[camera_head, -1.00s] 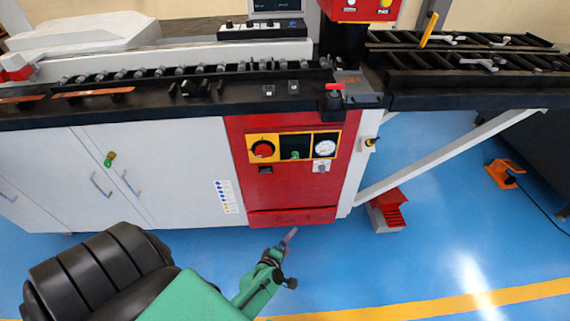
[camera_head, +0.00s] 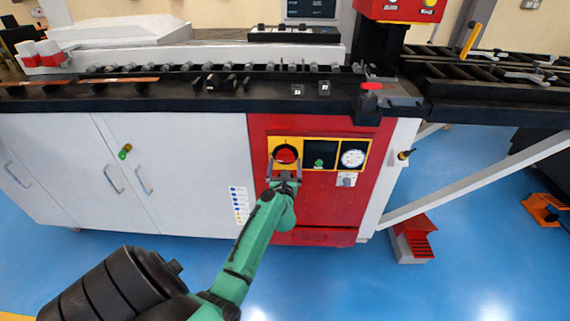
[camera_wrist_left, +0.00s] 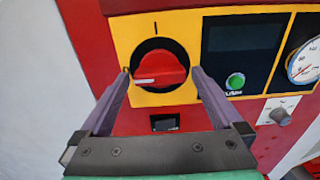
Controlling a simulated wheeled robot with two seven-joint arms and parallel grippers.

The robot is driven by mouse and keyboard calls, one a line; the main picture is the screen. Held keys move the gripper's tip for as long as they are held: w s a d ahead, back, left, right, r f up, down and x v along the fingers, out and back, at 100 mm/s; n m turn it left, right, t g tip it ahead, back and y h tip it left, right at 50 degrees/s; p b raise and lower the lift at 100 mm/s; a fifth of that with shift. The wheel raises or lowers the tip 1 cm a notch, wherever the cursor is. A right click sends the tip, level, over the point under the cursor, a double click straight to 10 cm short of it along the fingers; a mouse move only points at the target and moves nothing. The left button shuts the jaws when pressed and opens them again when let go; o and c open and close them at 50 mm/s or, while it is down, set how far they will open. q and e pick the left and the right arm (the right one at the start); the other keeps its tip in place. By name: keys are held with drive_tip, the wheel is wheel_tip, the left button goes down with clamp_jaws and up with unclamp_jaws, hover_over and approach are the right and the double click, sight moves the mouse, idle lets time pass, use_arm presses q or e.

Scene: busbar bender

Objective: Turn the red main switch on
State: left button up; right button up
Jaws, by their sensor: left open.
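The red main switch (camera_head: 286,154) is a round red knob on a black disc in a yellow panel on the red cabinet front. In the left wrist view the red main switch (camera_wrist_left: 160,69) has its pale handle line lying about level, with a short black mark above it on the yellow plate. My left gripper (camera_head: 285,160) is at the switch; in the left wrist view the left gripper (camera_wrist_left: 160,72) is open, with one finger on each side of the knob. Whether the fingers touch it, I cannot tell. My right gripper is not in view.
Right of the switch are a dark window with a green button (camera_wrist_left: 235,81), a gauge (camera_head: 352,158) and a small grey knob (camera_head: 346,180). White cabinet doors (camera_head: 75,165) stand to the left. A red step (camera_head: 414,238) stands on the blue floor.

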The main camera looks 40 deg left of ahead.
use_arm(q)
drive_tip(key=shift+w+a, duration=0.3)
drive_tip(key=shift+w, duration=0.05)
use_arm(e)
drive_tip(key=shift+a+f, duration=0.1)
use_arm(q)
drive_tip(key=shift+c, duration=0.3)
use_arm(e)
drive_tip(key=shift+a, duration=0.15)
use_arm(q)
drive_tip(key=c, duration=1.1)
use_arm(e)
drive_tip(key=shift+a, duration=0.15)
